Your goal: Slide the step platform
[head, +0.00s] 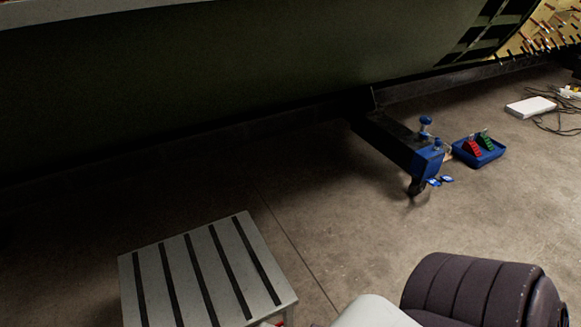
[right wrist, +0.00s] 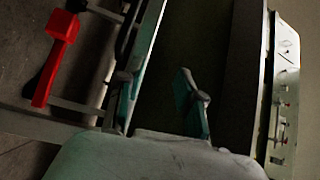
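The step platform (head: 160,256) stands on the floor at the lower left of the head view. It has a grey top with several dark parallel slots, and its near part is cut off by the picture's bottom edge. My right gripper (right wrist: 157,88) shows in the right wrist view, with two teal-edged fingers standing apart and nothing visible between them. The step platform cannot be made out for sure in that view. Neither gripper shows in the head view; my left gripper is out of sight.
A large dark green curved panel (head: 200,70) spans the back. A blue-ended support foot (head: 428,160) and a blue tray (head: 490,157) stand right of centre. A red part (right wrist: 62,30) and a white panel (right wrist: 286,90) flank my right gripper. Floor between platform and foot is clear.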

